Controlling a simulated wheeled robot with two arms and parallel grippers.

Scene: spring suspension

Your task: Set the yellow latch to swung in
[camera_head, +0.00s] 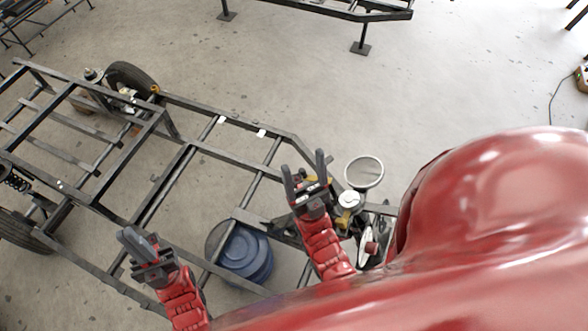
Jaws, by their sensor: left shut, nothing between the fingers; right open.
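Small yellow parts show on the mechanism at the right end of the dark metal frame: one yellow part (344,218) lies just right of my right gripper, and another is partly hidden behind its fingers. A small yellow-orange piece (155,89) also sits by the wheel at upper left. I cannot tell which is the latch or how it is swung. My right gripper (304,166) is open and empty, fingers pointing up the picture, over the frame's right end. My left gripper (128,238) is shut and empty over the frame's lower rail, far from the mechanism.
The dark frame (190,147) spans the left and middle. A blue drum (243,256) stands between my arms. A round pale disc (364,172) and a white-capped part (349,201) are right of my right gripper. Open floor (440,90) lies at upper right.

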